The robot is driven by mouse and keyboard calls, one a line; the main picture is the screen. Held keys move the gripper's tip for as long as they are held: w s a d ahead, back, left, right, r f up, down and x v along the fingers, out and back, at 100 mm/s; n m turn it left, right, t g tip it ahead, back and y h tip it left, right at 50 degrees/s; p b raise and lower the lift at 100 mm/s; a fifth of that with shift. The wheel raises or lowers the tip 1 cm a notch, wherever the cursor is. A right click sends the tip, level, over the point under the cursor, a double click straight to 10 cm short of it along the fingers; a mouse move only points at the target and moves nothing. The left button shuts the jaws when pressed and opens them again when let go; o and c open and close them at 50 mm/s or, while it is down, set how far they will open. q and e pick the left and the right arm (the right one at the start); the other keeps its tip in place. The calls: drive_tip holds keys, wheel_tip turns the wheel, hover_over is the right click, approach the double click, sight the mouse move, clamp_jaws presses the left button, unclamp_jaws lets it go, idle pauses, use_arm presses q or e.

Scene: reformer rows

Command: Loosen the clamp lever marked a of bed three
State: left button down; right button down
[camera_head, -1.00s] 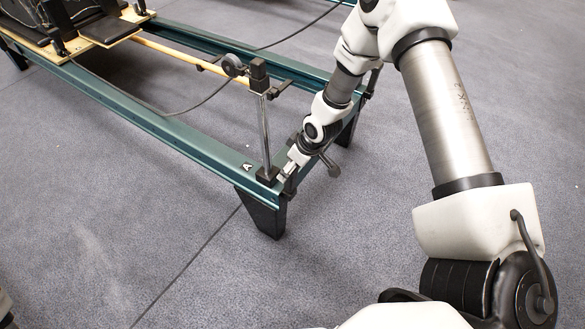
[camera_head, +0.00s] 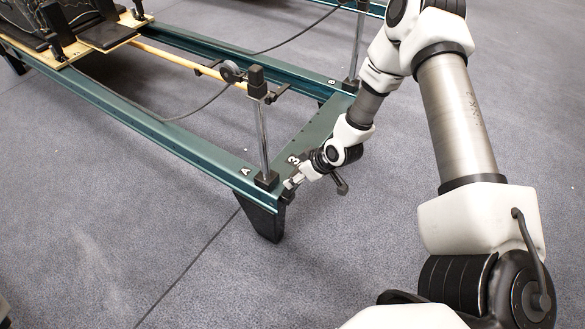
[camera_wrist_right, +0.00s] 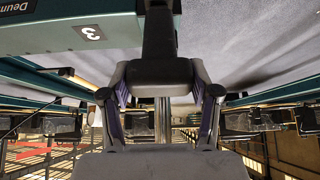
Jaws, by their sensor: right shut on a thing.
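My right gripper (camera_head: 291,184) is at this corner, just outside the post's foot. In the wrist view my right gripper (camera_wrist_right: 162,92) is shut on the dark clamp lever (camera_wrist_right: 159,38), which stands out between the fingertips. In the head view the lever is mostly hidden by the gripper. My left gripper is out of view.
A second post (camera_head: 356,45) stands at the far corner marked B (camera_head: 331,82). A black rope (camera_head: 185,113) hangs from a pulley (camera_head: 231,70) on the near post. The carriage (camera_head: 105,35) is at upper left. The grey floor around the near corner is clear.

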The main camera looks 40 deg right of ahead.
drive_tip(key=shift+s+d+f+t, duration=0.2)
drive_tip(key=shift+s+f+t, duration=0.1)
drive_tip(key=shift+s+t, duration=0.15)
drive_tip(key=s+d+f+t+y+b, duration=0.2)
drive_tip(key=s+f+t+y+b, duration=0.2)
drive_tip(key=b, duration=0.9)
drive_tip(key=shift+s+d+f+t, duration=0.15)
drive_tip(key=shift+s+f+t, duration=0.8)
drive_tip(key=shift+f+t, duration=0.95)
drive_tip(key=shift+r+t, duration=0.2)
drive_tip(key=shift+t, duration=0.05)
drive_tip(key=shift+c, duration=1.2)
unclamp_jaws()
